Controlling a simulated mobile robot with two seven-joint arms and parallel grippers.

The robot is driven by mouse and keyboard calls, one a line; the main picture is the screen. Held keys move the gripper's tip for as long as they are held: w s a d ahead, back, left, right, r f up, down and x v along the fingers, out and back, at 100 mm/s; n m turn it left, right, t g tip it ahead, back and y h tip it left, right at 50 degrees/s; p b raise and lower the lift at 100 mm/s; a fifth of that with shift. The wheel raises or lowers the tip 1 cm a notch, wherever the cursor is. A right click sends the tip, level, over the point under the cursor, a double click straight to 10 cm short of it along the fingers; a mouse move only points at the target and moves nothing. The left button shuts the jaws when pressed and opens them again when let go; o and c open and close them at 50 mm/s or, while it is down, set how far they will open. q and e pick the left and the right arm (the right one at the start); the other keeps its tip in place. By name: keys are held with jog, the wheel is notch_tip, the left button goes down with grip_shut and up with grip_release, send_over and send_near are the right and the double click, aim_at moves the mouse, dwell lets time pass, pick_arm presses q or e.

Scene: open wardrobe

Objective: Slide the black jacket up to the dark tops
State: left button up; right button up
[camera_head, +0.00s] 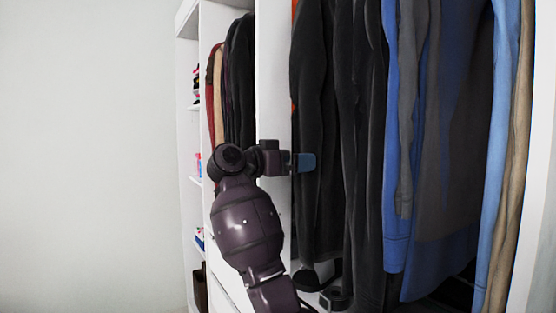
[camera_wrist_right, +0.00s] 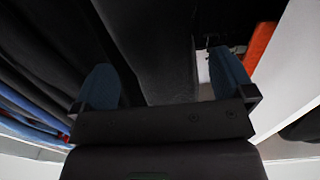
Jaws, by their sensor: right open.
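A black jacket (camera_head: 314,90) hangs at the left end of the right wardrobe section, close to the white divider. Dark tops (camera_head: 362,120) hang just right of it; the edges between the dark garments are hard to tell. My right gripper (camera_head: 303,162) is at the jacket's left part, at mid-height, with a blue finger in front of the dark cloth. In the right wrist view my right gripper (camera_wrist_right: 164,82) is open, its two blue fingers apart, with dark cloth (camera_wrist_right: 150,45) showing between and beyond them. Whether cloth lies inside the jaws is unclear. My left gripper is not in view.
The white divider (camera_head: 274,90) stands directly left of the jacket. An orange garment (camera_wrist_right: 258,45) shows beside the right finger in the wrist view. Blue and grey garments (camera_head: 440,130) fill the right side. More clothes (camera_head: 238,80) hang in the left section.

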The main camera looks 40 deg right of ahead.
jog(key=shift+s+d, duration=0.15)
jog(key=shift+d, duration=0.95)
jog(key=shift+s+d, duration=0.1)
jog(key=shift+d, duration=0.95)
jog(key=shift+c, duration=0.3)
jog(key=c, duration=1.2)
jog(key=shift+s+a+p, duration=0.1)
jog(key=shift+s+p, duration=0.35)
jog(key=shift+s, duration=0.3)
jog(key=o, duration=1.3)
jog(key=shift+s, duration=0.1)
jog(key=shift+c, duration=0.2)
jog(key=w+a+b, duration=0.1)
jog(key=a, duration=0.9)
jog(key=shift+w+a, duration=0.15)
jog(key=shift+a, duration=0.25)
